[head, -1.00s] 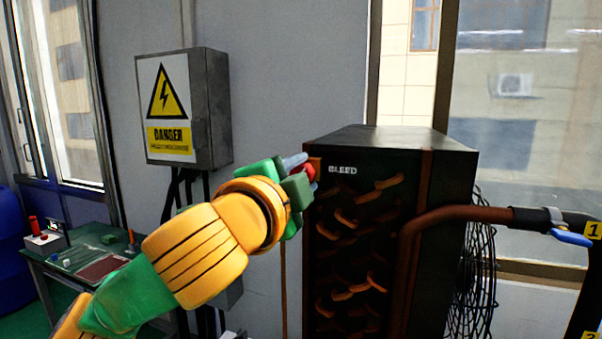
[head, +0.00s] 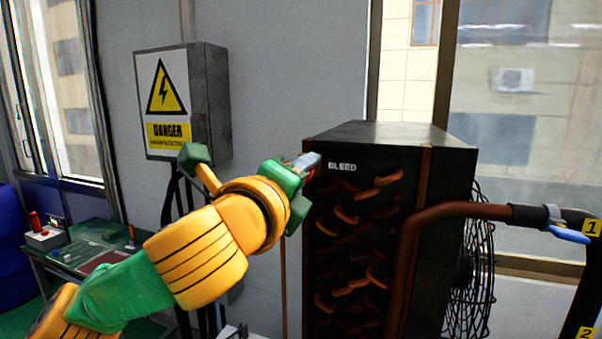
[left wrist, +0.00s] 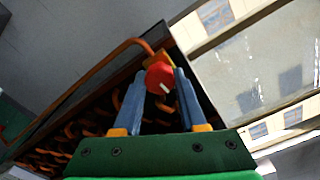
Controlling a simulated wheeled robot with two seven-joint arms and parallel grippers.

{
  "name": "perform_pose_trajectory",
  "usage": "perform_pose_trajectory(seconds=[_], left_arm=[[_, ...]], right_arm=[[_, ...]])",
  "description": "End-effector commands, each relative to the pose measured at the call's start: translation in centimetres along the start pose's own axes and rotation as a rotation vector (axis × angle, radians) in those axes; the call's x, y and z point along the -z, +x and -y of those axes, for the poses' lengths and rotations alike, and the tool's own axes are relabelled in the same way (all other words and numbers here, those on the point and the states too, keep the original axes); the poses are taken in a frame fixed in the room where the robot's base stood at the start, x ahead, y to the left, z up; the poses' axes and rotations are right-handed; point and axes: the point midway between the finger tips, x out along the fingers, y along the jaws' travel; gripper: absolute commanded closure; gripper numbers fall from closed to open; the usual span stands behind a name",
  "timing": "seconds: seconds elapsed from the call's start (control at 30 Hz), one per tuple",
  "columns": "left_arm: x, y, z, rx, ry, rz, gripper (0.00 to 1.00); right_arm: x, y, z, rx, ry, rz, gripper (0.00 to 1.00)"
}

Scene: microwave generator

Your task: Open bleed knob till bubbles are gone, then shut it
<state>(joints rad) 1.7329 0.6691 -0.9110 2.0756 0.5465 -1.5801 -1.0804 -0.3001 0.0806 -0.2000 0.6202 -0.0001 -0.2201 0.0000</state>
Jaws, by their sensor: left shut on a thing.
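The bleed knob (left wrist: 159,78) is red with a white mark on its face. In the left wrist view it sits between the two blue-grey fingers of my left gripper (left wrist: 160,82), which is shut on it. In the head view my left gripper (head: 307,163) is at the upper left front corner of the dark coil unit (head: 390,136), beside the BLEED label (head: 342,167). There the fingers hide nearly all of the knob. No bubbles can be made out in either view. My right gripper is not in view.
A copper pipe (head: 450,213) leads right from the unit to a valve with a blue handle (head: 570,236). A fan guard (head: 480,270) is on the unit's right side. A grey danger box (head: 208,105) hangs on the wall. A green bench (head: 75,262) stands at left.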

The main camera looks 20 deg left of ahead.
Motion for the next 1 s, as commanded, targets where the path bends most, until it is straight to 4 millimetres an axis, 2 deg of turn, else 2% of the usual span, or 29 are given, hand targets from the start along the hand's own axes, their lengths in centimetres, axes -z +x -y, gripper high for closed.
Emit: perform_pose_trajectory(seconds=[0.3,0.87,0.9,0.97,1.0], left_arm=[[-0.14,-0.02,0.12,0.004,0.108,0.004,1.0],[-0.15,-0.02,0.12,0.004,0.131,0.004,1.0],[-0.15,-0.03,0.12,0.004,0.131,0.004,0.48],[-0.13,-0.02,0.1,0.003,0.131,0.004,0.32],[-0.11,-0.02,0.08,0.003,0.131,0.003,0.29]], right_arm=[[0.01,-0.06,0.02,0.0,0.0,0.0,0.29],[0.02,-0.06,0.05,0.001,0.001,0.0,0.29],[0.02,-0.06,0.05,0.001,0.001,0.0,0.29],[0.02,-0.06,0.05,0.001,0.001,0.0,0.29],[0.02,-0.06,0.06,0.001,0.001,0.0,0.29]])
